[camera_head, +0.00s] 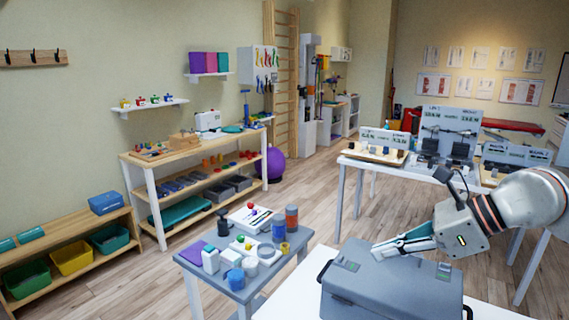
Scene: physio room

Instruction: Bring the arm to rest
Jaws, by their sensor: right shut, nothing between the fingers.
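My right gripper (377,252) comes in from the right on a white and grey arm. Its fingers are shut and empty, pointing left, just above the lid of a grey case (395,287). I cannot tell whether the fingertips touch the lid. The case looks closed and stands on a white table (285,300) at the bottom of the view. My left gripper is out of view.
A small table (196,267) with bottles, cups and boxes stands left of the case. A white table (348,160) with display boards is behind my arm. A wooden shelf (135,162) lines the left wall. Open wooden floor lies between them.

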